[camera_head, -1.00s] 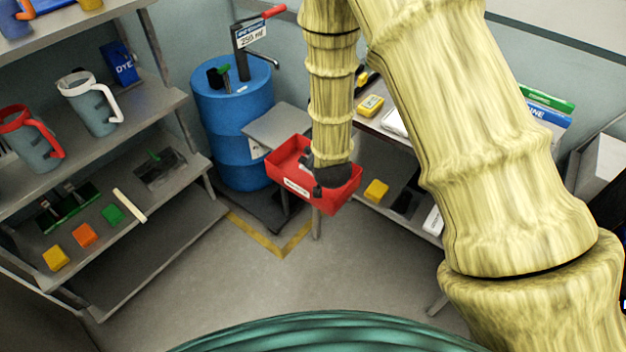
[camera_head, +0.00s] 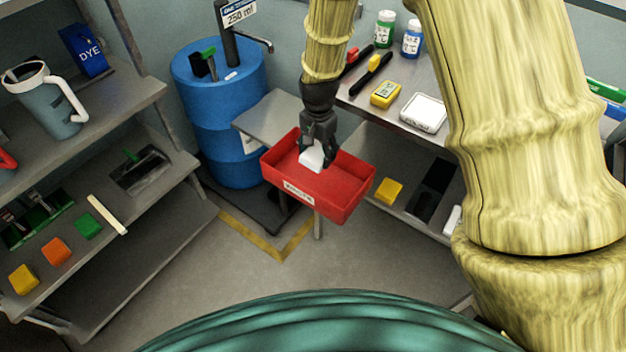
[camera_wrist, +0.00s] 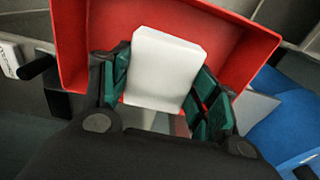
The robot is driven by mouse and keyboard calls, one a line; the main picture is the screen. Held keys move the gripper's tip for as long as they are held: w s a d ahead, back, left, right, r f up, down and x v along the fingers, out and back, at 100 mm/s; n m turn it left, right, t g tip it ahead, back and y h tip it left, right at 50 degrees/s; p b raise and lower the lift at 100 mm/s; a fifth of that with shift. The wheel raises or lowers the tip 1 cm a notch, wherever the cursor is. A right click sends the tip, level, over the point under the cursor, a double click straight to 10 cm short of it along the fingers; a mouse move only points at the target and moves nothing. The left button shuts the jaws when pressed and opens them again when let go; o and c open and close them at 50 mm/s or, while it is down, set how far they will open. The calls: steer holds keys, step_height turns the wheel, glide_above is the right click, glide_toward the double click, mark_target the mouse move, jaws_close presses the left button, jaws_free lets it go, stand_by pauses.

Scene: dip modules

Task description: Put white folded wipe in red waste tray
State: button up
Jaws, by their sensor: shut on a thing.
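The white folded wipe (camera_head: 312,158) is a small white block held between the fingers of my gripper (camera_head: 317,150). In the wrist view the wipe (camera_wrist: 163,68) sits between the green finger pads of my gripper (camera_wrist: 160,85). The red waste tray (camera_head: 345,208) has a white label on its front wall and stands on a small grey stand. My gripper points down over the tray, with the wipe over its inside. The red tray also shows behind the wipe in the wrist view (camera_wrist: 225,45). I cannot tell whether the wipe touches the tray floor.
A blue drum (camera_head: 232,150) with a tap stands behind and left of the tray. Left shelves (camera_head: 180,165) hold a jug (camera_head: 45,100) and coloured blocks. A right-hand bench (camera_head: 365,115) holds bottles, a yellow device and a white scale. Open floor (camera_head: 270,275) lies in front.

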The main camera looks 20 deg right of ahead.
steer(key=shift+w+f+b, duration=0.2)
steer(key=shift+f+b, duration=0.1)
steer(key=shift+f, duration=0.2)
steer(key=shift+w+f+b, duration=0.15)
steer(key=shift+f+b, duration=0.1)
steer(key=shift+f, duration=0.2)
glide_above(316, 182)
step_height(316, 182, down, 6)
steer(key=shift+r+p, duration=0.25)
steer(key=shift+p, duration=0.1)
steer(key=shift+f+p, duration=0.3)
steer(key=shift+f, duration=1.85)
steer(key=shift+s, duration=0.1)
steer(key=shift+c, duration=0.3)
steer(key=o, duration=1)
steer(key=shift+f, duration=0.1)
steer(key=shift+r, duration=0.2)
steer(key=shift+r+b, duration=0.75)
steer(key=shift+r, duration=5.15)
